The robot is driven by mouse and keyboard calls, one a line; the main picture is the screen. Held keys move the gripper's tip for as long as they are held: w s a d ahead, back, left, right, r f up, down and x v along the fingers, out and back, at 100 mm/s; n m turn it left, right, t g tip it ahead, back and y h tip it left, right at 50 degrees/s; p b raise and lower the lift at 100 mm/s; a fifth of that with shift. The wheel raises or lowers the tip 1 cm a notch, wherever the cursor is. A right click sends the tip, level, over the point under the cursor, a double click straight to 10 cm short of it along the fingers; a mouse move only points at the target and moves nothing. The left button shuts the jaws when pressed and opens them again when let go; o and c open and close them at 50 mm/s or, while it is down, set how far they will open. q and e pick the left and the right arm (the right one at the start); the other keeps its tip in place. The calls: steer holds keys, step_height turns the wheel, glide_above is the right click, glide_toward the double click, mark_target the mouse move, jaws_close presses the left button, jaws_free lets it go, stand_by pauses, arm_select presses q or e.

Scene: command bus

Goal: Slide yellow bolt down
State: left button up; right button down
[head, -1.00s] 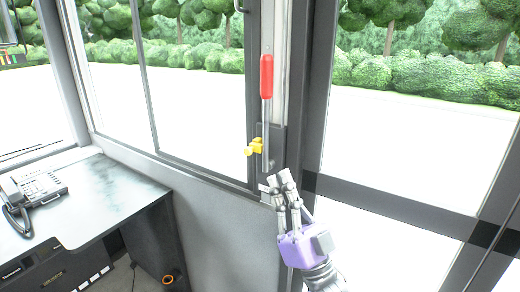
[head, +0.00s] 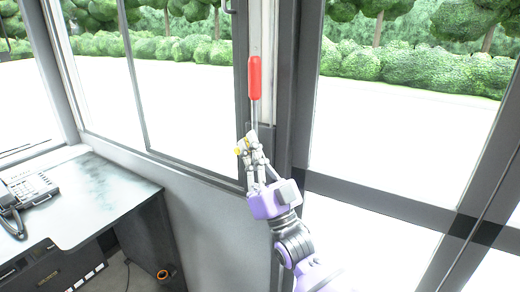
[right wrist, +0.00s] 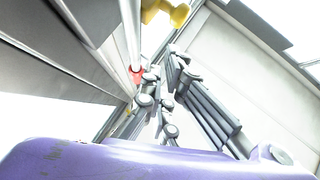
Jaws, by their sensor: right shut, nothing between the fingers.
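The yellow bolt (head: 238,150) is on the dark plate of the door frame, mostly hidden behind my right gripper's fingers in the head view. In the right wrist view the yellow bolt (right wrist: 168,12) shows at the top edge, beside the fingers. My right gripper (head: 249,138) is shut and empty, with its fingertips pointing up at the bolt's height. In the right wrist view its fingers (right wrist: 165,75) show at the middle. I cannot tell whether they touch the bolt. My left gripper is not in view.
A red-handled lever (head: 254,78) stands upright just above the bolt. A desk (head: 110,190) with a phone (head: 28,190) is at the left. Window frames and a dark door post surround the plate.

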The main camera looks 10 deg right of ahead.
arm_select(q)
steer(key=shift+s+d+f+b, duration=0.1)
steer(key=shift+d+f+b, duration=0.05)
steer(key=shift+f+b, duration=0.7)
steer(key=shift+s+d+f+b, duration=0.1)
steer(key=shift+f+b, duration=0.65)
steer(key=shift+b, duration=0.2)
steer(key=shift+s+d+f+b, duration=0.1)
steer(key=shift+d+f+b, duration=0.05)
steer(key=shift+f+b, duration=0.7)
arm_select(e)
step_height(320, 180, down, 10)
steer(key=shift+w+a+f, duration=0.2)
steer(key=shift+w+f, duration=0.05)
steer(key=shift+w, duration=0.05)
